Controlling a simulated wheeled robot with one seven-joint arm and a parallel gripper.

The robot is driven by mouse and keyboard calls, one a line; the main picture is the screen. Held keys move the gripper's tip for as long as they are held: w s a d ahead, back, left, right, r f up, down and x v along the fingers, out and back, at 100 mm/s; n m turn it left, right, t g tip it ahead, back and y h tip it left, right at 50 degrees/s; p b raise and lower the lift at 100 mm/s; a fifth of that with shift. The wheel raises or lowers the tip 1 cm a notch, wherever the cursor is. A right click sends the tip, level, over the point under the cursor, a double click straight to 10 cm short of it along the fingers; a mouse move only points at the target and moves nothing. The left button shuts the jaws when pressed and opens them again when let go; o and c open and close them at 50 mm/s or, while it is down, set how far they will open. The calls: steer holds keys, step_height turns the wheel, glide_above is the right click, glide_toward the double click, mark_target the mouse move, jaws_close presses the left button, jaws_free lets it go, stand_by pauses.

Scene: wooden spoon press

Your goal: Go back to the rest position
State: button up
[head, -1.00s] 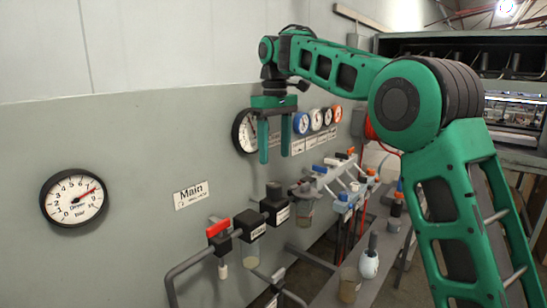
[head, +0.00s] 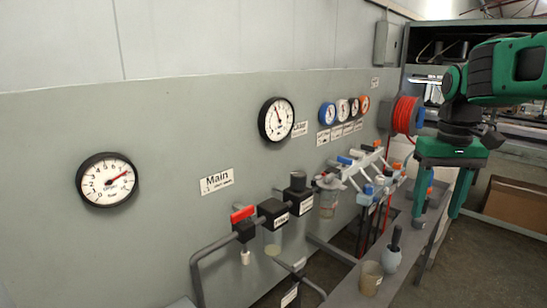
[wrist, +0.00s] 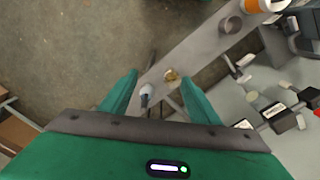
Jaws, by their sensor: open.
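My gripper (head: 438,187) is at the right side of the head view, fingers pointing down, in front of the shelf unit and to the right of the pipework. Its two green fingers are apart with nothing between them. In the wrist view my gripper (wrist: 160,92) also shows open, above a narrow grey bench (wrist: 190,50). The bench lies well below the fingertips, with a bottle and a cup on it seen between them. Part of my arm runs out of the head view at the right edge.
A wall panel carries a large gauge (head: 106,180), a second gauge (head: 277,119) and a red-handled valve (head: 243,214) on pipes. A red hose reel (head: 404,115) hangs behind my gripper. A grey-white bottle (head: 392,256) and a beige cup (head: 371,278) stand on the bench. Open floor lies right.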

steer(key=s+d+f+m, duration=0.2)
steer(key=s+f, duration=0.4)
steer(key=s, duration=0.5)
steer(key=s+d+f+m, duration=0.3)
steer(key=s+f, duration=0.4)
steer(key=s, duration=0.4)
steer(key=shift+s+d+f, duration=0.15)
steer(key=shift+s+d, duration=0.1)
steer(key=shift+s, duration=0.05)
steer(key=shift+w+f, duration=0.25)
steer(key=shift+w, duration=0.35)
